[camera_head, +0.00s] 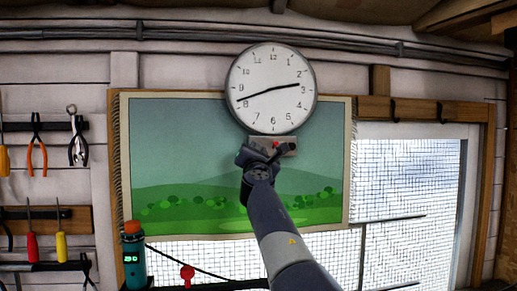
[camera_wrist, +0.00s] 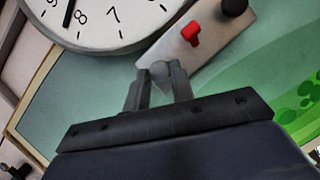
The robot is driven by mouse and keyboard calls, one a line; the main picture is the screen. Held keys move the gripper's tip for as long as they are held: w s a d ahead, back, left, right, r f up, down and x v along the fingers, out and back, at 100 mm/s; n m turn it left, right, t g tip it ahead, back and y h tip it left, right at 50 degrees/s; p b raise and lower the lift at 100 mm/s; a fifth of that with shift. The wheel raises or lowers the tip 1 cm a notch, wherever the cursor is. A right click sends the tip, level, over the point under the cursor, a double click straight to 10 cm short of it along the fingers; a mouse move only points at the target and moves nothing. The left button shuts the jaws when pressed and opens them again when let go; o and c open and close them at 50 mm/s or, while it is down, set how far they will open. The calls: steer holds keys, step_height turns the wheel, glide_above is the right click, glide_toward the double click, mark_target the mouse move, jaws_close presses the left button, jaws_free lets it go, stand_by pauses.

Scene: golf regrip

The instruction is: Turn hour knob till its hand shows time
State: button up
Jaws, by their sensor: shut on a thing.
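The round white wall clock (camera_head: 284,107) has a long hand pointing left near 8 and a shorter hand pointing right between 2 and 3. In the wrist view its lower part (camera_wrist: 100,20) shows the dark tip of one hand near 8. A grey plate (camera_wrist: 150,55) below the clock bears a red knob (camera_wrist: 191,33), a black knob (camera_wrist: 234,8) and a grey round knob (camera_wrist: 160,69). My gripper (camera_wrist: 161,78) is shut on the grey knob at the plate's near end; its fingers partly cover it. Which knob is for the hour is not marked visibly.
A green landscape banner (camera_head: 180,150) hangs behind the clock and plate. Pliers (camera_head: 37,145) and screwdrivers hang at the left. A netted window opening (camera_head: 410,190) is at the right.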

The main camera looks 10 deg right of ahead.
steer(key=m+g+h+p, duration=0.1)
steer(key=m, duration=0.2)
steer(key=m+h+p, duration=0.1)
steer(key=m, duration=0.2)
steer(key=shift+a+r+m+g, duration=0.2)
steer(key=shift+m+g, duration=0.1)
steer(key=shift+g, duration=0.1)
steer(key=shift+f+h, duration=0.1)
steer(key=shift+h, duration=0.2)
steer(key=o, duration=1)
steer(key=shift+s+a+f+b, duration=0.1)
steer(key=shift+s+f+b, duration=0.1)
steer(key=shift+s+b, duration=0.2)
steer(key=b+v, duration=0.1)
steer(key=v, duration=0.2)
steer(key=b+v, duration=0.2)
steer(key=v, duration=0.1)
steer(key=b+v, duration=0.2)
steer(key=v, duration=0.2)
steer(key=shift+r, duration=0.25)
